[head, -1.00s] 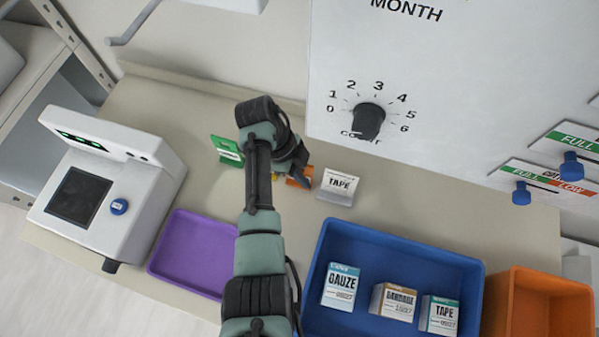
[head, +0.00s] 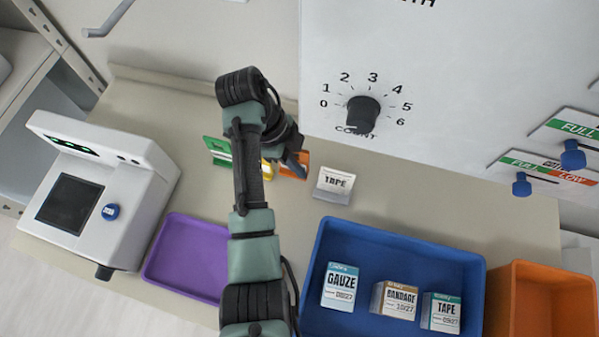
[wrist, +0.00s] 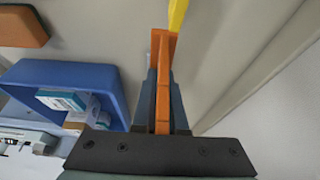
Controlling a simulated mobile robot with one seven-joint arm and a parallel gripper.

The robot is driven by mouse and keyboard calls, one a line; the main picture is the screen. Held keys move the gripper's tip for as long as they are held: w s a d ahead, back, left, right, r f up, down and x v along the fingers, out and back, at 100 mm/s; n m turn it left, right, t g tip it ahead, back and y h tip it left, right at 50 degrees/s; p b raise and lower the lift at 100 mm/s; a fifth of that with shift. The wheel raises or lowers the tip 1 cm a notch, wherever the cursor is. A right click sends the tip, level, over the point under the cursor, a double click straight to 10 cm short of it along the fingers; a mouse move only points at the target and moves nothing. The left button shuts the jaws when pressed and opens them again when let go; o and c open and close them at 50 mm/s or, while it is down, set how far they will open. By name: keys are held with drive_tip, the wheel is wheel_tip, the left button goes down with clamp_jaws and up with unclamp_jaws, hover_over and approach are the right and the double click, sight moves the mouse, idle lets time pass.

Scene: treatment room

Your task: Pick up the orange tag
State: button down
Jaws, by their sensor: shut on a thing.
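My arm partly hides the tag in the head view. I cannot tell for sure whether the tag is clear of the counter.
A yellow tag (head: 266,171) and a green tag (head: 217,150) are left of the orange one. A blue bin (head: 395,258), purple tray (head: 187,252) and dial panel (head: 450,75) are near.

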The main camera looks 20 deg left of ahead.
drive_tip(key=s+p, duration=0.2)
drive_tip(key=s, duration=0.4)
drive_tip(key=s+p, duration=0.1)
drive_tip(key=s, duration=0.6)
drive_tip(key=s+p, duration=0.2)
drive_tip(key=s, duration=0.4)
drive_tip(key=shift+s+r+p, duration=0.3)
drive_tip(key=shift+p, duration=0.05)
